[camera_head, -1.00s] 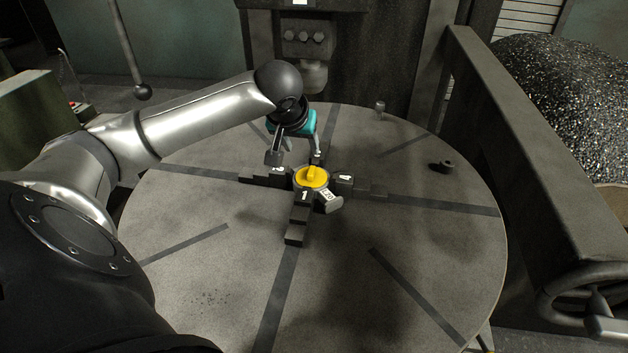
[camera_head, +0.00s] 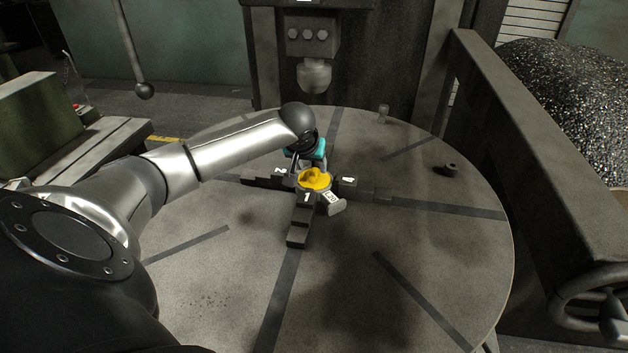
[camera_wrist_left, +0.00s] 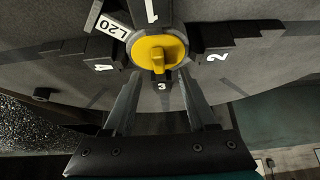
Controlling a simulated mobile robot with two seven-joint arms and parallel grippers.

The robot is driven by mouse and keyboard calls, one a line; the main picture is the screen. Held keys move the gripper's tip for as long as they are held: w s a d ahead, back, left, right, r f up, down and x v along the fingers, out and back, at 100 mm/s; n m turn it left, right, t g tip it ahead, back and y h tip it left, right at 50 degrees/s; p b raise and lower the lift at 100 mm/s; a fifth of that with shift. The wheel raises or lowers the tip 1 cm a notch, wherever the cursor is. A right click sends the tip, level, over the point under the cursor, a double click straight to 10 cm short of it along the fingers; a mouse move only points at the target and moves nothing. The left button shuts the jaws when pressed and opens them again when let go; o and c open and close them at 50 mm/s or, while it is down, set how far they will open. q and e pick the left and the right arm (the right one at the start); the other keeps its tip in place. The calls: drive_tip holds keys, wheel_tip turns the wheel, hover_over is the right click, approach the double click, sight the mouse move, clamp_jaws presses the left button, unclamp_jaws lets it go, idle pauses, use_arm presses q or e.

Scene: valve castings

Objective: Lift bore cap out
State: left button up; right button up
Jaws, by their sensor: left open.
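The yellow bore cap (camera_head: 315,179) sits in the middle of the chuck on the round table, with a raised grip bar across its top. In the left wrist view the cap (camera_wrist_left: 146,53) lies just beyond my fingertips, among jaws marked 1, 2, 3 and 4. My left gripper (camera_head: 314,166) is at the cap's far side, its fingers partly hidden by the wrist. In the wrist view the left gripper's two fingers (camera_wrist_left: 158,88) are apart with nothing between them, short of the grip bar. My right gripper is not in view.
Dark stepped jaws (camera_head: 300,222) surround the cap. A machine head (camera_head: 313,75) rises behind. The table front is clear.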

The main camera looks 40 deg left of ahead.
sight(314, 173)
use_arm(q)
drive_tip(key=shift+b+x, duration=0.4)
drive_tip(key=shift+x, duration=1.75)
drive_tip(key=shift+d, duration=0.1)
clamp_jaws()
